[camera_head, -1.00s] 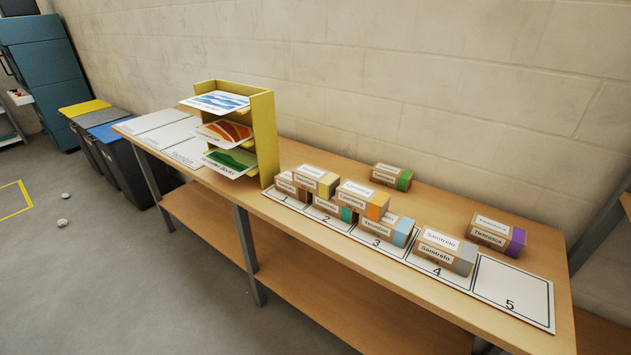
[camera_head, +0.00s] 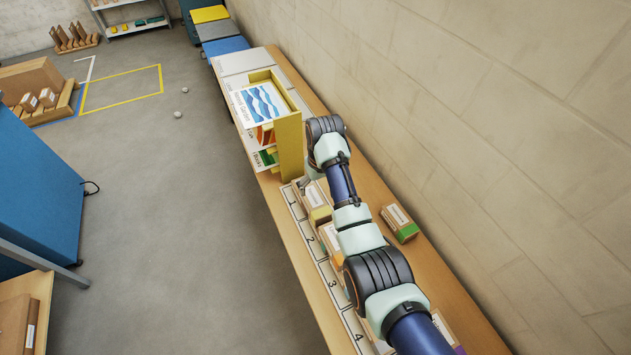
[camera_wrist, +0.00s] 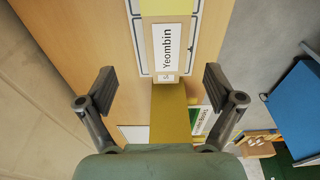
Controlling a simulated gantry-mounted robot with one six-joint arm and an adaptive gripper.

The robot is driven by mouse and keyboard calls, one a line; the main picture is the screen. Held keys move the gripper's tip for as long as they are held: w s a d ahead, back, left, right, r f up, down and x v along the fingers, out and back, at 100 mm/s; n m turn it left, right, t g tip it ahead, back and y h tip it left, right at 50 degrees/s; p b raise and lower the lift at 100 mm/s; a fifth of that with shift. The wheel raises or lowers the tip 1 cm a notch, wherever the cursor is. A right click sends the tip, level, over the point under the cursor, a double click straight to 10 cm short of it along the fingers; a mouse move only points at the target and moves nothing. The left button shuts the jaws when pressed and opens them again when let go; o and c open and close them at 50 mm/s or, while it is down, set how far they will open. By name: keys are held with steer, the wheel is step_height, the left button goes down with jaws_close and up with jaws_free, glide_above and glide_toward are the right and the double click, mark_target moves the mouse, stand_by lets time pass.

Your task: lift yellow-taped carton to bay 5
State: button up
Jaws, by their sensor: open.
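In the wrist view the carton (camera_wrist: 167,48) shows a white label reading "Yeombin" and a yellow end at the top edge. My gripper (camera_wrist: 158,85) is open and empty above the bench, with its fingertips spread to either side of the carton's line and apart from it. Bay 5 is not visible in the head view.
The yellow paper rack (camera_head: 289,145) stands close beside the stack; its top (camera_wrist: 170,112) shows between my fingers in the wrist view. A green-ended carton (camera_head: 400,222) sits behind near the wall. An orange-ended carton (camera_head: 331,238) sits beside the yellow-taped one.

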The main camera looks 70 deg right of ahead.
mark_target(315, 200)
steer(key=f, duration=0.1)
steer(key=f+b, duration=0.1)
steer(key=shift+w+a+f, duration=0.2)
steer(key=shift+a+f, duration=0.05)
steer(key=shift+f, duration=0.05)
step_height(315, 200, down, 5)
steer(key=shift+a+b, duration=0.1)
steer(key=shift+b, duration=0.65)
steer(key=shift+w+f, duration=0.15)
steer(key=shift+f, duration=0.2)
steer(key=c, duration=1.5)
